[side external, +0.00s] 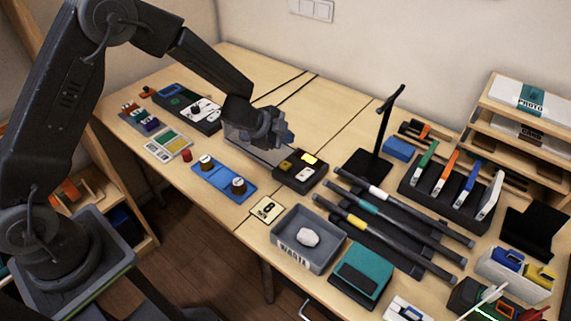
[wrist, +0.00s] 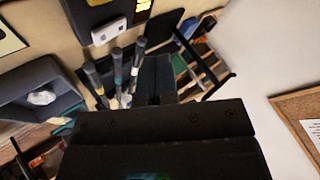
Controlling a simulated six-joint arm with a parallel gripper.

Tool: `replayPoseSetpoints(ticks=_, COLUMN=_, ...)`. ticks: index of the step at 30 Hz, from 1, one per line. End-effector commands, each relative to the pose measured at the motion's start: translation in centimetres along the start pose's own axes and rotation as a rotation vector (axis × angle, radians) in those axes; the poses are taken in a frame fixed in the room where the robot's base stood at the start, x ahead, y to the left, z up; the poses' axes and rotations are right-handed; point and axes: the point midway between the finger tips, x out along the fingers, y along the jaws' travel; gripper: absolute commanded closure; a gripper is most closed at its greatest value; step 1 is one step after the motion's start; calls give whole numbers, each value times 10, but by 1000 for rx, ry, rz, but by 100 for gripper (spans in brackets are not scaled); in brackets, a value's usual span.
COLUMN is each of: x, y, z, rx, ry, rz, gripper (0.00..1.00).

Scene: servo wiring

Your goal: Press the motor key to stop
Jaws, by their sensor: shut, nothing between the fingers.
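A dark key box (side external: 300,180) stands on the table in the middle of the side view. It has a bright yellow key (side external: 309,159), a dull brownish key (side external: 286,166) and a white key (side external: 306,174). I cannot read which one is the motor key. My gripper (side external: 287,138) is shut and empty, up and to the left of the box in the side view, apart from the keys. In the wrist view the shut fingers (wrist: 155,78) point away, and the white key (wrist: 108,32) and part of the yellow key (wrist: 142,5) show at the top edge.
A clear-sided grey box (side external: 248,143) stands beside the key box, under my wrist. A blue board with two knobs (side external: 223,181) is to the left. A grey tray (side external: 300,255) with a white lump, several dark rods (side external: 400,215) and a black stand (side external: 370,165) are to the right.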

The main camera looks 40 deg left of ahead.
Motion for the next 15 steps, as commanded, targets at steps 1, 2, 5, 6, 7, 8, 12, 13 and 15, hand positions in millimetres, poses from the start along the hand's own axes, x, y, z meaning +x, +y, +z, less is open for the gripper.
replayPoseSetpoints(ticks=1, x=6, y=4, z=5, rx=-4, ry=-3, rz=2, gripper=100)
replayPoseSetpoints(ticks=2, x=8, y=6, z=7, rx=-3, ry=-3, rz=1, gripper=100)
replayPoseSetpoints(ticks=5, x=19, y=14, z=14, rx=-4, ry=-2, rz=3, gripper=100)
replayPoseSetpoints(ticks=6, x=22, y=17, z=17, rx=-4, ry=-2, rz=2, gripper=100)
replayPoseSetpoints(ticks=7, x=25, y=18, z=19, rx=-4, ry=-2, rz=1, gripper=100)
replayPoseSetpoints(ticks=8, x=28, y=20, z=21, rx=-3, ry=-3, rz=0, gripper=100)
replayPoseSetpoints(ticks=12, x=38, y=27, z=28, rx=-2, ry=-1, rz=0, gripper=100)
replayPoseSetpoints(ticks=13, x=39, y=28, z=29, rx=-2, ry=0, rz=0, gripper=100)
replayPoseSetpoints(ticks=15, x=42, y=31, z=31, rx=-1, ry=-1, rz=0, gripper=100)
